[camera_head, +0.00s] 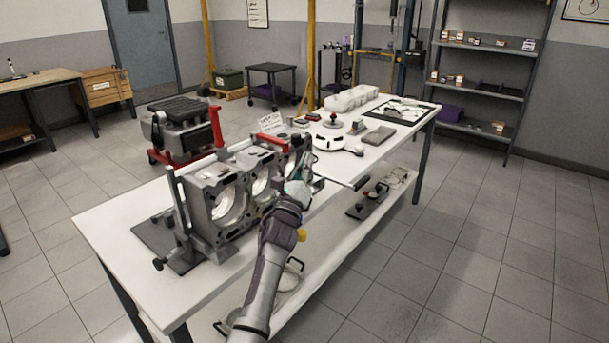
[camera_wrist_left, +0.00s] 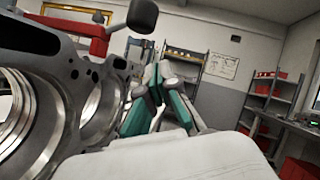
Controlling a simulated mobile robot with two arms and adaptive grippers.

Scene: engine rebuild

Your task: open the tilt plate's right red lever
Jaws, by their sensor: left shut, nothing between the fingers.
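The grey engine block (camera_head: 232,195) with large round bores stands on its side on a dark tilt plate (camera_head: 166,240) on the white table. The right red lever (camera_head: 270,138) lies low, nearly level, over the block's far top edge. The left red lever (camera_head: 216,126) stands upright. A red lever arm (camera_wrist_left: 75,24) also shows above the block in the left wrist view, beside a black knob. My left gripper (camera_head: 300,172) is shut and empty, close by the block's right end. Its green fingers (camera_wrist_left: 158,78) meet right of the bores in the wrist view. My right gripper is not in view.
A rod with a black handle (camera_head: 356,183) sticks out right of my gripper over the table's front edge. White parts (camera_head: 329,141) and a dark tray (camera_head: 405,110) lie farther back. The table's front left corner (camera_head: 105,225) is clear.

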